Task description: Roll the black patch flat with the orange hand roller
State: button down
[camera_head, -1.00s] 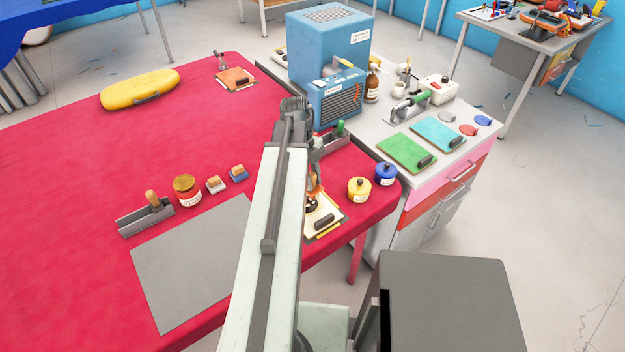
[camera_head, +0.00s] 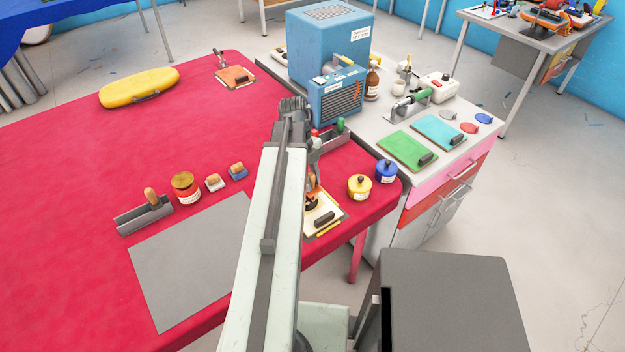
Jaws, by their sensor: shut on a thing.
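My gripper (camera_head: 313,178) is low over the near right part of the red table, mostly hidden behind my own arm. It is shut on a small orange and dark tool, which looks like the orange hand roller (camera_head: 312,200); its lower end is at the left edge of a cream board. Whether the roller touches the board is too small to tell. The cream board (camera_head: 334,212) has a yellow edge and a black block on it. I cannot make out the black patch for certain; my arm covers part of this area.
A grey sheet (camera_head: 190,265) lies left of my arm. Yellow (camera_head: 359,188) and blue (camera_head: 386,171) pots stand right of my gripper. The red table's far left (camera_head: 80,170) is mostly clear.

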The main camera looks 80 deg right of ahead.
jog(key=shift+w+a+f, duration=0.1)
jog(key=shift+w+a, duration=1.15)
jog(key=shift+w, duration=0.1)
jog(key=shift+a, duration=0.1)
jog(key=shift+w+a, duration=0.55)
jog(key=shift+w, duration=0.15)
jog(key=shift+s+d, duration=0.7)
jog(key=shift+s, duration=0.05)
jog(key=shift+s+d, duration=1.35)
jog(key=shift+s, duration=0.1)
jog(key=shift+w+a, duration=0.1)
